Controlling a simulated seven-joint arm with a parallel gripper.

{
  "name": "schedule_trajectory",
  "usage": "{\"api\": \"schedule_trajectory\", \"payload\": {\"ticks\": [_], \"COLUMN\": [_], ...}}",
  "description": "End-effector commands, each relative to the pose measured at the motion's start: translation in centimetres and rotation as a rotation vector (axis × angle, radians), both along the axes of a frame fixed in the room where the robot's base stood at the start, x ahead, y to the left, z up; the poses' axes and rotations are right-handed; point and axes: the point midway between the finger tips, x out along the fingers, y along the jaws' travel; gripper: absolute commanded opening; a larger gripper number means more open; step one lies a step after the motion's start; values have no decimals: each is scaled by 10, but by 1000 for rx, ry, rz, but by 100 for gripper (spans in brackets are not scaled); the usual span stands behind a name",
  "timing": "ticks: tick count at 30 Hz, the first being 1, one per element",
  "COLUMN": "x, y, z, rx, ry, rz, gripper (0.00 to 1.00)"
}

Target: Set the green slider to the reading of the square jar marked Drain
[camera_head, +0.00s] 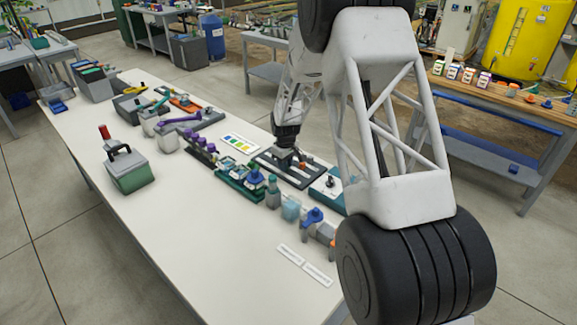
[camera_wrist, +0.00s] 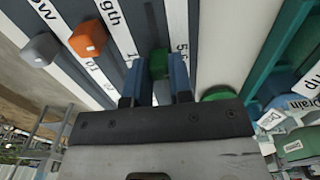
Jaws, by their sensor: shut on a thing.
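My gripper (camera_wrist: 156,78) is shut on the green slider (camera_wrist: 158,62), whose knob shows between its two blue fingertips in the wrist view. The knob sits over a white scale strip with printed numbers, partly hidden by the fingers, so its exact setting cannot be read. In the head view my gripper (camera_head: 286,152) is down at the dark slider panel (camera_head: 268,161).
An orange slider knob (camera_wrist: 87,38) and a grey slider knob (camera_wrist: 40,48) stand on neighbouring strips. In the head view, bottles and a pale blue jar (camera_head: 291,208) stand in front of the panel. The near left of the white table (camera_head: 190,240) is clear.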

Motion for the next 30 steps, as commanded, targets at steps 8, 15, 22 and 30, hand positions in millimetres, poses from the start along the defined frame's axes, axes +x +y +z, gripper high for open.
{"api": "schedule_trajectory", "payload": {"ticks": [8,15,22,30], "x": [0,0,0,0], "y": [0,0,0,0], "z": [1,0,5,30], "rx": [1,0,0,1], "ry": [-1,0,-1,-2], "rz": [0,0,0,0], "gripper": [44,47,47,47]}}
